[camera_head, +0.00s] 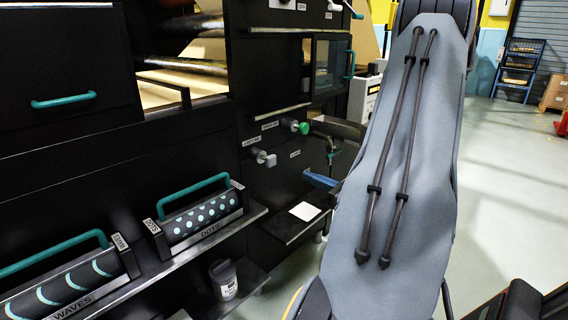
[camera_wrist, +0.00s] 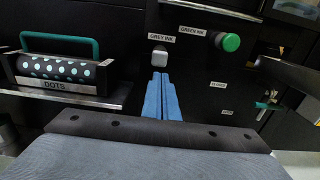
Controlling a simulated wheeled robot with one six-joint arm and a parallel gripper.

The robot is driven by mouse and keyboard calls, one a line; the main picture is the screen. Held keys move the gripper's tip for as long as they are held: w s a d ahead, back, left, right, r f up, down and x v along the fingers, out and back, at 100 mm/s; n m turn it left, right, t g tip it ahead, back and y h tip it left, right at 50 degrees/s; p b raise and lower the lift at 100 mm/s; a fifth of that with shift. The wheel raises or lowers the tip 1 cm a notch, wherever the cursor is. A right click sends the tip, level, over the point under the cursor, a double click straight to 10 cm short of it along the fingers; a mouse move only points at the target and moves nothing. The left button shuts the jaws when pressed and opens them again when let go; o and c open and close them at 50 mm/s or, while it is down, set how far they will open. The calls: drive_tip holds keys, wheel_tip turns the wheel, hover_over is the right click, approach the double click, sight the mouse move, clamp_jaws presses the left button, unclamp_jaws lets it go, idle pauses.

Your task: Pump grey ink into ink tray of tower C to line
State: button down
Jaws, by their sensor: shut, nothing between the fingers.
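The grey square push knob (camera_head: 268,159) sticks out of the black machine front beside its label, and shows in the wrist view (camera_wrist: 158,58) under "GREY INK". The green round knob (camera_head: 303,128) is to its right, under "GREEN INK" in the wrist view (camera_wrist: 231,42). My gripper (camera_wrist: 160,76) has its blue fingers together and empty, pointing at the grey knob; whether they touch it I cannot tell. In the head view its blue fingers (camera_head: 319,180) show left of my arm. A dark trough (camera_wrist: 285,72) juts out at the right; ink level and line are not visible.
Left of the knobs, a DOTS roller (camera_head: 203,216) and a WAVES roller (camera_head: 70,288) with teal handles rest on a shelf. A dark cup (camera_head: 224,279) stands below. A small shelf with a white pad (camera_head: 305,211) sits beneath my fingers. Open floor lies right.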

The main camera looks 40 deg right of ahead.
drive_tip(key=shift+s+d, duration=0.1)
drive_tip(key=shift+s, duration=0.55)
drive_tip(key=shift+w, duration=0.1)
approach(273, 161)
drive_tip(key=w, duration=0.6)
drive_tip(key=shift+w, duration=0.25)
